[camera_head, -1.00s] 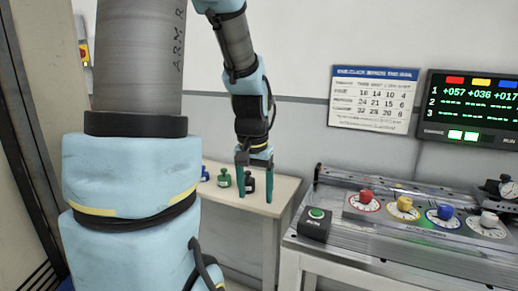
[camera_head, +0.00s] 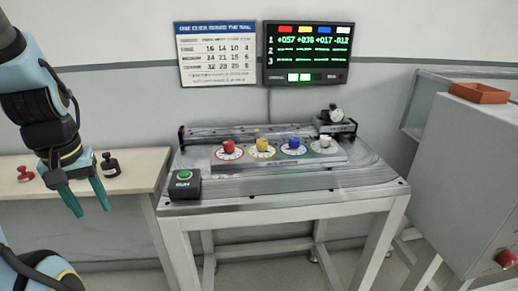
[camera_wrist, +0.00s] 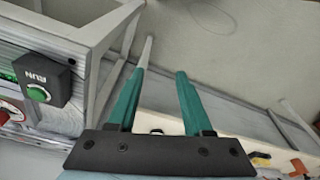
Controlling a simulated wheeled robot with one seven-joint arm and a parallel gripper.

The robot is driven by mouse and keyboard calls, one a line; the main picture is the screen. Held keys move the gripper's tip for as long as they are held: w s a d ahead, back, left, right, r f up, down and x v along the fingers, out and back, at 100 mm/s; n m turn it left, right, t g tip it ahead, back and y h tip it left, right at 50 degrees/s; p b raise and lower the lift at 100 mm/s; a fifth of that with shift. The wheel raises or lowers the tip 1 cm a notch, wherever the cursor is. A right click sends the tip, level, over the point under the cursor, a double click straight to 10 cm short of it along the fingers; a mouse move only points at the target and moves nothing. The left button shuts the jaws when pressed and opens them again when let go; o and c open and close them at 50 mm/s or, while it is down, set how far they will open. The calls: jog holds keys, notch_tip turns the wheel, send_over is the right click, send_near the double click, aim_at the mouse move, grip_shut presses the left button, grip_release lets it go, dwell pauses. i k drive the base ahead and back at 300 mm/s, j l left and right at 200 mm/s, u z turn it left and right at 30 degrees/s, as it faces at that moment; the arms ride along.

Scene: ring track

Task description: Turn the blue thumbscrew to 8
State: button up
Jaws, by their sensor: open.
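The blue thumbscrew (camera_head: 294,143) stands on a round dial on the grey metal bench (camera_head: 290,189), third from the left in a row with a red (camera_head: 229,145), a yellow (camera_head: 263,145) and a white thumbscrew (camera_head: 325,141). The number it points to is too small to read. My gripper (camera_head: 88,197) has teal fingers, spread apart and empty. It hangs left of the bench, in front of the wooden side table, well away from the blue thumbscrew. In the wrist view the open fingers (camera_wrist: 155,88) point at the floor area between bench and side table.
A black box with a green RUN button (camera_head: 183,176) sits at the bench's left front corner. A wall display (camera_head: 308,54) and a chart (camera_head: 216,53) hang behind. A grey cabinet (camera_head: 470,170) with an orange tray (camera_head: 479,93) stands at right.

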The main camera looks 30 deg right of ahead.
aim_at(294, 142)
jog(key=i+z, duration=0.1)
jog(key=z, duration=1.4)
